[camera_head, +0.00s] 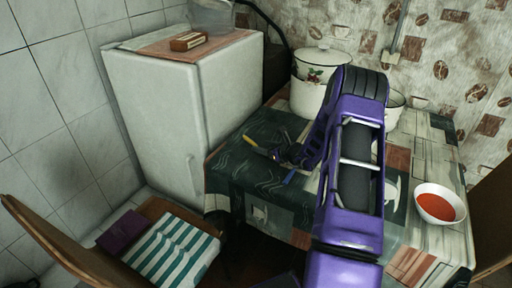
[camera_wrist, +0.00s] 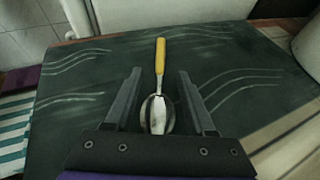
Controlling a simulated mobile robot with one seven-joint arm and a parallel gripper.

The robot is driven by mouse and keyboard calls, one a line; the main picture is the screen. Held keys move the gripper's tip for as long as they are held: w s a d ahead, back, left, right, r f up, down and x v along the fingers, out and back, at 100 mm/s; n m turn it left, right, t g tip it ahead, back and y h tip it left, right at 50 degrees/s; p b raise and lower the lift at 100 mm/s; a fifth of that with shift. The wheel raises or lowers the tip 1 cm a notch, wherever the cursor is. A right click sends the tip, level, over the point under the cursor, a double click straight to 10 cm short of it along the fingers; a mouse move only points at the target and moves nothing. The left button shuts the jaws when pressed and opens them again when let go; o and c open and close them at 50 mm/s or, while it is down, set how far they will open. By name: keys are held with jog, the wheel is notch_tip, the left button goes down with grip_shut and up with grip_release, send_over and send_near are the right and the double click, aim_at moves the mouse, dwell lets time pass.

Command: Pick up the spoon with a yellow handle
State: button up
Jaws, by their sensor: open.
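The spoon with a yellow handle (camera_wrist: 160,58) lies on the dark green patterned tablecloth (camera_wrist: 75,75). Its metal bowl (camera_wrist: 157,113) is between the two open fingers of my gripper (camera_wrist: 158,95) in the wrist view, and its handle points away, past the fingertips. The fingers do not touch it; I cannot tell how high they are above the cloth. In the head view, the yellow handle (camera_head: 250,141) shows left of my gripper (camera_head: 272,160), near the table's left side, and the spoon's bowl is hard to make out there.
A white enamel pot (camera_head: 312,78) stands at the back of the table, with another white pot (camera_head: 394,108) partly behind my arm. A white bowl of red soup (camera_head: 440,205) is at the right. A fridge (camera_head: 190,110) stands beyond the left edge, and a chair with a striped cushion (camera_head: 170,250) is in front.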

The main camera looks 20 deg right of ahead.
jog(key=shift+x, duration=1.1)
grip_shut()
